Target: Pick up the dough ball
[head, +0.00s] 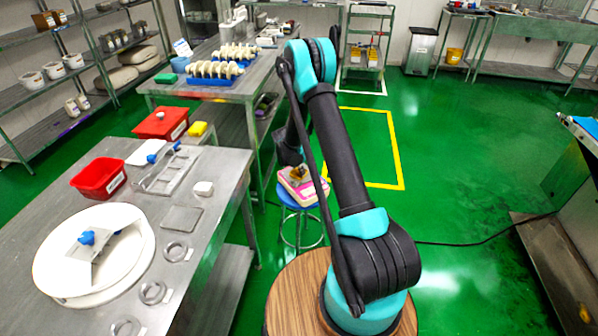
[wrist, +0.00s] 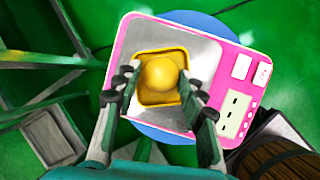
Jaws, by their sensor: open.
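The yellow dough ball (wrist: 160,74) sits in a small yellow tray (wrist: 152,99) on the silver plate of a pink scale (wrist: 206,62) in the wrist view. My gripper (wrist: 163,85) is open, with one finger to the left of the tray and one to the right, seen from above. The height of the fingertips over the plate is hard to tell. The scale also shows in the head view (head: 307,191), on the blue stool (head: 285,198); there my arm covers part of it and the ball cannot be made out clearly.
A metal table (head: 215,215) stands left of the stool, with red tubs (head: 99,178), a white round board (head: 60,265) and metal rings. A second table (head: 220,92) behind holds rows of pale pieces on blue racks. Green floor lies clear to the right.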

